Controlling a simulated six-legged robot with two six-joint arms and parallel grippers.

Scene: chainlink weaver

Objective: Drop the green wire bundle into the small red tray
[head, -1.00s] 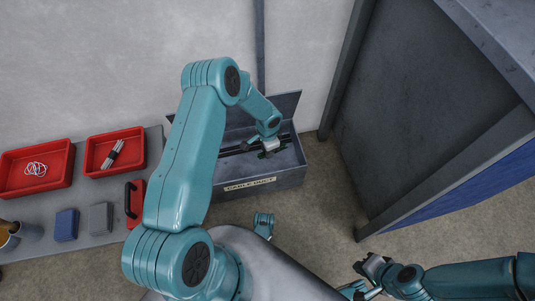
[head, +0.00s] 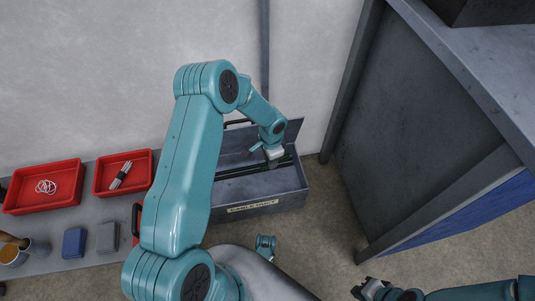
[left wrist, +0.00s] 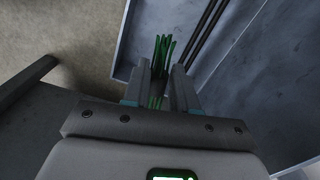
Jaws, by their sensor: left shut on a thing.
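The green wire bundle (left wrist: 162,52) shows in the left wrist view between the fingers of my left gripper (left wrist: 163,82). The gripper is shut on it, and its loose ends stick out past the fingertips. In the head view my left gripper (head: 274,156) is over the grey box labelled "CABLE DUCT" (head: 284,202); the bundle is hardly visible there. The smaller of two red trays (head: 147,174) is on the table at left, well away from the gripper, with several grey sticks in it. My right gripper (head: 368,290) is at the bottom edge, its jaws unclear.
A larger red tray (head: 16,207) with white loops stands left of the smaller one. A blue block (head: 74,242), a grey block (head: 107,237) and a cup (head: 38,248) are in front. A dark cabinet (head: 435,125) stands at right.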

